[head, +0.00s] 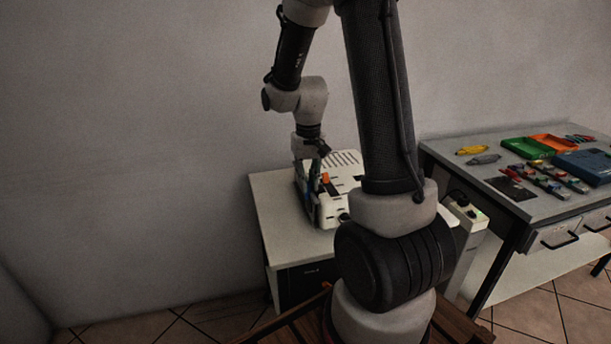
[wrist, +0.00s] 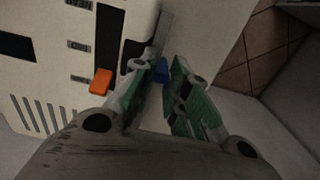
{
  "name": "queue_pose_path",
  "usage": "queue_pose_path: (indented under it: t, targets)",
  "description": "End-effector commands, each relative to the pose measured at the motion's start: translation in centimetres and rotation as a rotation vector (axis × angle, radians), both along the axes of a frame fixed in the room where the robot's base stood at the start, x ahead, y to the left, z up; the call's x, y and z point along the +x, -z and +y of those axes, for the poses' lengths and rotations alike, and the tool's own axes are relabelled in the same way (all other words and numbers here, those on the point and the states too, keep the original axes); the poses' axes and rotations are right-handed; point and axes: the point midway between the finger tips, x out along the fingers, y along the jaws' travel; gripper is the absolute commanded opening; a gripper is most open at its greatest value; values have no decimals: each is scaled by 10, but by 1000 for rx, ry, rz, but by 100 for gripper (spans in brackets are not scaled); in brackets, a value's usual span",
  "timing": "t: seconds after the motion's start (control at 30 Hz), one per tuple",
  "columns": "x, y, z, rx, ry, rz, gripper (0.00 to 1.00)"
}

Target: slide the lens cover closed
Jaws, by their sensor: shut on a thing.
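A white boxy device (head: 345,168) with vent slots stands on a small white-topped table. I cannot tell which part is the lens cover, and the lens is not clearly visible.
The small table's bare top (head: 270,200) is free left of the device. A grey workbench (head: 450,152) at the right holds a green tray (head: 526,148), an orange tray (head: 553,142), a blue case (head: 585,166) and several tools. A plain wall stands behind.

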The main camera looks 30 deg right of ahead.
Motion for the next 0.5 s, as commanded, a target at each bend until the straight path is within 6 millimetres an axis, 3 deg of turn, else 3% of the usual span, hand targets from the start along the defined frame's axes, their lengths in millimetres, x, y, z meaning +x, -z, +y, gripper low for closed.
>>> queue_pose_path:
  t: [0.33, 0.37, 0.47, 0.5]
  targets:
    - [-4, 0, 1, 1, 0, 4, 0]
    - [-4, 0, 1, 1, 0, 4, 20]
    - [-3, 0, 1, 1, 0, 3, 38]
    - [-3, 0, 1, 1, 0, 3, 38]
